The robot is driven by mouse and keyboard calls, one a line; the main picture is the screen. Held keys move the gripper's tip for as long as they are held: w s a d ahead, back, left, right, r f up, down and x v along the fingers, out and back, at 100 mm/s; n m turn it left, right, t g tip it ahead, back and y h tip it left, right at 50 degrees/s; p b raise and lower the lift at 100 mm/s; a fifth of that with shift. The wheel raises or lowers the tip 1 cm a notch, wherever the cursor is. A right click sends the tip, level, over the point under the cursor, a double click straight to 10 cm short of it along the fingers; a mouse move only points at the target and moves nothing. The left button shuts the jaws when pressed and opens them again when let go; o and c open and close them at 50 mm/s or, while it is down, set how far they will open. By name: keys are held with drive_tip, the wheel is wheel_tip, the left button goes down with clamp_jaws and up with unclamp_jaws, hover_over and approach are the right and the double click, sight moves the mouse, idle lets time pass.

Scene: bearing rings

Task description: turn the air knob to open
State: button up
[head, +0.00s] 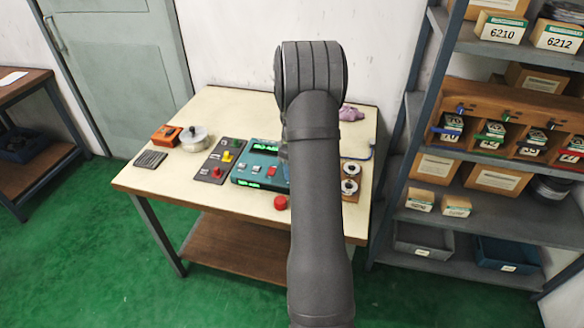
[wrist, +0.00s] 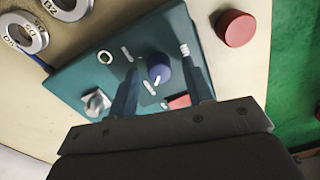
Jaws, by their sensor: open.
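The teal control panel (head: 240,177) lies on the cream table in the head view, partly hidden by my arm. In the wrist view the panel (wrist: 75,78) carries a round blue knob (wrist: 158,69) with a white pointer line, which I take to be the air knob. White marks lie around the knob, too small to read. My gripper (wrist: 160,64) is open, with one finger on each side of the blue knob. I cannot tell whether either finger touches it. In the head view my arm hides the gripper and this knob.
A silver knob (wrist: 97,103) and a red piece (wrist: 178,102) sit on the panel near the fingers. A red round button (wrist: 235,28) stands beside the panel. Bearing rings (head: 349,187) lie to its right, a dark switch box (head: 211,172) to its left.

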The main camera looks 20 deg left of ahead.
drive_tip(key=c, duration=1)
drive_tip(key=shift+m, duration=0.3)
drive_tip(key=m, duration=1.3)
drive_tip(key=shift+d, duration=0.1)
drive_tip(key=shift+m, duration=2.1)
drive_tip(key=shift+t, duration=0.3)
